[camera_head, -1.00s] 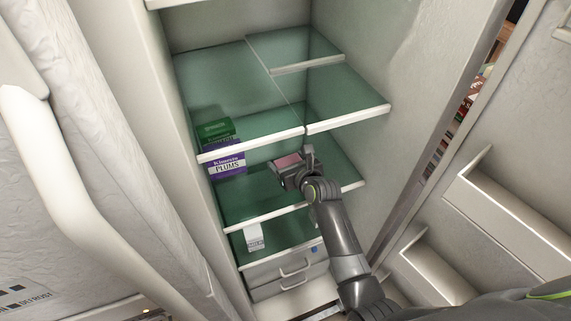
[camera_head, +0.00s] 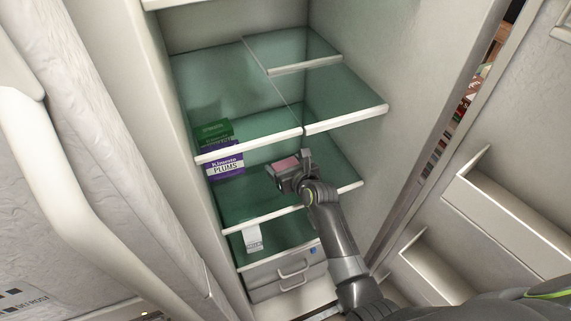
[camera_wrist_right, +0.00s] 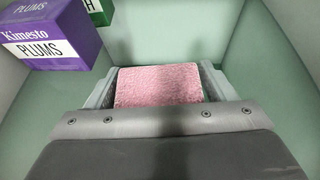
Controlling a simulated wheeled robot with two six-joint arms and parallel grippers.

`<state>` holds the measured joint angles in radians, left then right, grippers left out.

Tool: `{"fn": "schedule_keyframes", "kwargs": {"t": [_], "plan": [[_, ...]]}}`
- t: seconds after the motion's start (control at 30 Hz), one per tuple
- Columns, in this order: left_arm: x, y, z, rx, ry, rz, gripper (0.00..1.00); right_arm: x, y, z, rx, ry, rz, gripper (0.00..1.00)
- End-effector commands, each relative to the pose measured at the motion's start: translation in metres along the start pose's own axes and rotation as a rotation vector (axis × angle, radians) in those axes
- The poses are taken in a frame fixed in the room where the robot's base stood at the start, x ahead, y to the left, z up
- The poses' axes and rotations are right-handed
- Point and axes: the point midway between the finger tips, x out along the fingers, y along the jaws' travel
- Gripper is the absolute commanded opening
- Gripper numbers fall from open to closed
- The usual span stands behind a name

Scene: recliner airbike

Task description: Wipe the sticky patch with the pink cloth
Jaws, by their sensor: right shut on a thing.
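The pink cloth (camera_wrist_right: 158,86) is a fuzzy block between the two fingers of my right gripper (camera_wrist_right: 158,88), which is shut on it. In the head view my right gripper (camera_head: 287,168) is inside the open fridge, over the green glass middle shelf (camera_head: 262,195), with a bit of the pink cloth (camera_head: 287,163) showing. I cannot tell whether the cloth touches the shelf. I make out no sticky patch; it may be hidden under the cloth and gripper. My left gripper is not in view.
A purple PLUMS box (camera_head: 226,165) stands at the left of the same shelf, with a green box (camera_head: 214,130) by it. A white item (camera_head: 252,238) is on the shelf below, above drawers (camera_head: 290,275). The upper shelf's front edge (camera_head: 345,119) is above the gripper. Door bins (camera_head: 510,215) are at right.

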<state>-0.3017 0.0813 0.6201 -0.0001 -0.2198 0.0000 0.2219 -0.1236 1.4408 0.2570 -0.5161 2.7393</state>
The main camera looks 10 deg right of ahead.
Motion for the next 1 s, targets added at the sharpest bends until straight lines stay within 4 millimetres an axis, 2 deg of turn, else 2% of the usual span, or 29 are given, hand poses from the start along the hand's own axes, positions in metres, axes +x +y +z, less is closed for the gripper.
{"fn": "schedule_keyframes", "kwargs": {"t": [0.2, 1.0], "plan": [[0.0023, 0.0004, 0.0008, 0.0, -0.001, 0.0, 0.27, 0.0033, -0.0002, -0.0083, 0.0, 0.0, 0.0, 0.59], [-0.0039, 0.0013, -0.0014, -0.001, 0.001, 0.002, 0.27, 0.0042, -0.0003, -0.0103, 0.0, 0.0, -0.001, 0.59]]}}
